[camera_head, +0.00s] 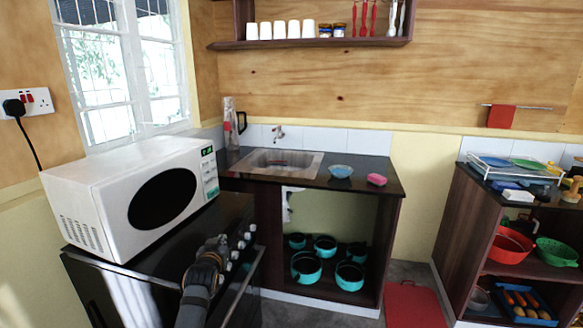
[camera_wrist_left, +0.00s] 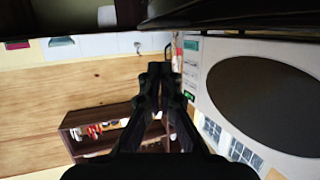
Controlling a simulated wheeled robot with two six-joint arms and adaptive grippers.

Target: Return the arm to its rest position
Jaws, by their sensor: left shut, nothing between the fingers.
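My left arm comes in from the bottom of the head view, and its dark gripper (camera_head: 214,246) is in front of the black oven's knobs, below the white microwave (camera_head: 135,190). In the left wrist view the two black fingers of the left gripper (camera_wrist_left: 160,70) are together and empty. That view looks upside down, with the microwave (camera_wrist_left: 205,55) at the right, close to the fingers. Whether the gripper touches the oven cannot be told. My right gripper is in neither view.
The black oven (camera_head: 150,285) stands under the microwave. Right of it is a counter with a sink (camera_head: 275,162), a blue bowl (camera_head: 340,171) and a pink item (camera_head: 376,179). Teal pots (camera_head: 306,267) sit below. A red mat (camera_head: 413,305) lies on the floor before the right-hand shelves (camera_head: 470,225).

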